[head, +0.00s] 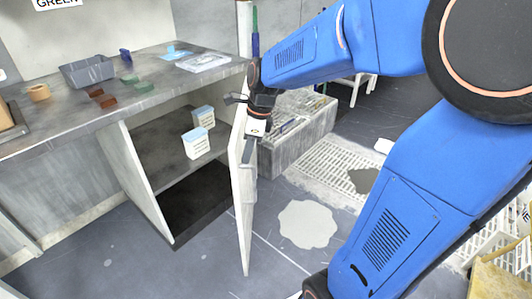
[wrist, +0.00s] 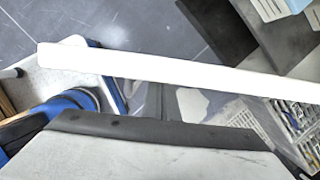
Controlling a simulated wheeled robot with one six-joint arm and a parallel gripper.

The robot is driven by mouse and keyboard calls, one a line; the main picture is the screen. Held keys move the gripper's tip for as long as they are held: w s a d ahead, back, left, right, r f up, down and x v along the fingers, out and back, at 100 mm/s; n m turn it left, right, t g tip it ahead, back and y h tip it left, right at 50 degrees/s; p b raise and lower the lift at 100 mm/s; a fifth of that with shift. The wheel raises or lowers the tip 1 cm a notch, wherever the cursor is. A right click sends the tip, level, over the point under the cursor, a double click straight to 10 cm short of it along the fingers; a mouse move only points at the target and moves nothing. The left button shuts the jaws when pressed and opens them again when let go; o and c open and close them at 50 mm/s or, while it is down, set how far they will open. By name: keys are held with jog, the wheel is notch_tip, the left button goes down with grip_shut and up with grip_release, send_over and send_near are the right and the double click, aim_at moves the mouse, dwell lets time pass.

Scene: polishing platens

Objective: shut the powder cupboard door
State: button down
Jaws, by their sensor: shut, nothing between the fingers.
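The powder cupboard stands under the grey bench, its door (head: 240,205) open and seen nearly edge-on in the head view. The opening shows a shelf (head: 165,150) and a dark floor inside. My gripper (head: 248,151) is shut and empty, pointing down at the upper part of the door, on its right-hand side. I cannot tell whether it touches the door. In the wrist view the door (wrist: 150,70) shows as a long white band across the picture, close to the camera. The fingertips are hard to make out there.
Two pale blue-and-white boxes (head: 197,143) (head: 203,118) stand on the shelf. The bench top (head: 150,75) holds a grey bin (head: 88,71) and small blocks.

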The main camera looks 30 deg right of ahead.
jog(key=w+a+m, duration=0.1)
jog(key=w+a, duration=1.8)
jog(key=a, duration=0.1)
jog(key=shift+a+m, duration=0.3)
jog(key=shift+a, duration=0.1)
